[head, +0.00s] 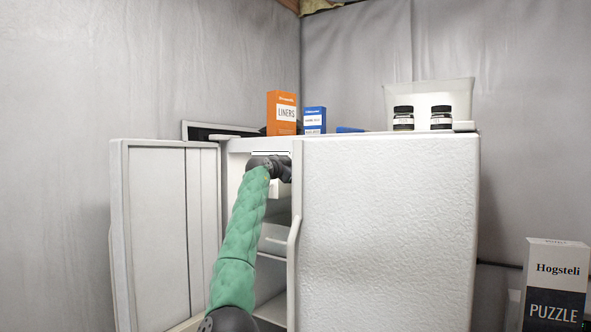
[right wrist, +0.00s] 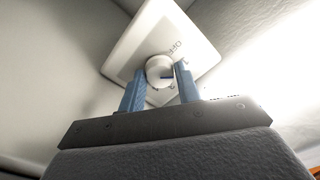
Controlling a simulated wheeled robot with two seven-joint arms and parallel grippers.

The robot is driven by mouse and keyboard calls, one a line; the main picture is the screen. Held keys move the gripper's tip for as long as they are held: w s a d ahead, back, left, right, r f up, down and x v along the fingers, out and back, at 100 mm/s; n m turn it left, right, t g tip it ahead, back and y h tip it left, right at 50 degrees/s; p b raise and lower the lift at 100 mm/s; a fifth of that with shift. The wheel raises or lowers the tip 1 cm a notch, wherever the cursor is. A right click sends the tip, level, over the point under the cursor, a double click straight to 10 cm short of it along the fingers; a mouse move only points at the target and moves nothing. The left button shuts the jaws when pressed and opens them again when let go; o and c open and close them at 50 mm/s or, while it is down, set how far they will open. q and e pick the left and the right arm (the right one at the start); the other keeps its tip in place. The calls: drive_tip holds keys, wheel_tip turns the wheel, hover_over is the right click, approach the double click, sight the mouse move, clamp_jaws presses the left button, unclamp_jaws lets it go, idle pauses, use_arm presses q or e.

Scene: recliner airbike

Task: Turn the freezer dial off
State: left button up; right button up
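The freezer dial (right wrist: 160,69) is a round white knob on a white square plate (right wrist: 125,57) marked OFF. A short dark line on the dial points right, away from the OFF label at its upper right. My right gripper (right wrist: 160,70) has its two blue fingers apart, one on each side of the dial; I cannot tell whether they touch it. In the head view the white freezer (head: 390,210) stands open. My green-sleeved arm reaches into its upper part, and the dial and fingertips are hidden there. My left gripper is not in view.
A freezer door (head: 155,230) is swung open at the left, and another door faces me beside the arm. An orange liners box (head: 282,113), a blue box (head: 314,121) and two dark jars (head: 403,118) stand on top. A puzzle box (head: 556,283) is at lower right.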

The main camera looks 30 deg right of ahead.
drive_tip(key=shift+r+n+p, duration=0.15)
drive_tip(key=shift+n+p, duration=0.3)
drive_tip(key=shift+n, duration=0.25)
drive_tip(key=shift+c, duration=0.3)
drive_tip(key=shift+n, duration=0.8)
drive_tip(key=shift+n+p, duration=0.8)
drive_tip(key=shift+n, duration=0.7)
